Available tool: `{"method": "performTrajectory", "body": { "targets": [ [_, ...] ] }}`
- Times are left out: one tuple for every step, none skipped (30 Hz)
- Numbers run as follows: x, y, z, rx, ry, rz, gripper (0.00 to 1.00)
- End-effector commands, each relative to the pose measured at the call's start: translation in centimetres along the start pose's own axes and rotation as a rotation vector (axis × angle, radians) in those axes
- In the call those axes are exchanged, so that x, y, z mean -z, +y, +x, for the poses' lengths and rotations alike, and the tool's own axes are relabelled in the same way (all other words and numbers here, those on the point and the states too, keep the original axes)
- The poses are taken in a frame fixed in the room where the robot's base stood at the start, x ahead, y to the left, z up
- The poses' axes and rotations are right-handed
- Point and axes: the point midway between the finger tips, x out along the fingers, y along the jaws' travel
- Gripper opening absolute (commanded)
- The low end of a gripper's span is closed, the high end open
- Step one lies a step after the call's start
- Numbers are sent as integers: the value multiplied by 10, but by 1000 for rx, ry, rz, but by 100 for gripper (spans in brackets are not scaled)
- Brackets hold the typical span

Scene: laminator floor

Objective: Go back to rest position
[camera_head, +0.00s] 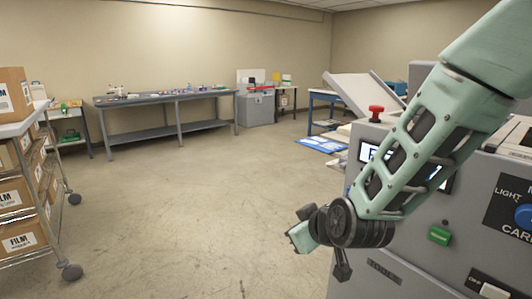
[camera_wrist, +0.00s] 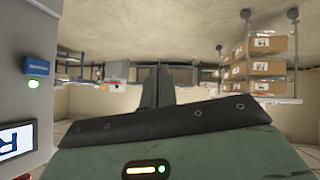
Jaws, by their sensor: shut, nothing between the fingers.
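My arm reaches down from the upper right in the head view, in front of a grey machine (camera_head: 400,255). My gripper (camera_wrist: 157,84) shows in the wrist view as two dark fingers side by side, closed together with nothing between them. In the head view the end of my arm hangs left of the machine's front, over open floor, and the fingertips are hard to make out. The machine also fills the left edge of the wrist view (camera_wrist: 22,95), beside my gripper and apart from it.
The machine carries a red stop button (camera_head: 376,112), a green button (camera_head: 440,235) and a blue knob (camera_head: 525,217). A wheeled rack (camera_head: 62,190) with film boxes stands at the left. A long grey workbench (camera_head: 165,97) lines the back wall. The middle floor is clear.

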Motion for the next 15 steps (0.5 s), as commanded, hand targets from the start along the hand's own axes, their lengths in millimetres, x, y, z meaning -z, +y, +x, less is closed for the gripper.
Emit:
{"method": "performTrajectory", "body": {
  "targets": [
    [1,-17,-22,71,-46,16,0],
    [-3,-27,-34,112,-84,27,0],
    [-9,-40,-51,164,-137,37,0],
    [-14,-49,-64,198,-180,44,0],
    [-20,-56,-78,228,-224,49,0],
    [-28,-66,-97,264,-286,54,0],
    [-36,-72,-112,286,-334,56,0],
    [-43,-77,-126,303,-384,56,0],
    [-54,-82,-145,321,-448,55,0],
    [-62,-85,-159,329,-496,53,0],
    [-69,-87,-172,333,-542,52,0],
    [-79,-88,-189,333,-599,49,0],
    [-86,-89,-200,331,-639,46,0],
    [-92,-89,-210,327,-674,44,0],
    [-99,-88,-222,320,-716,41,0]
  ]
}}
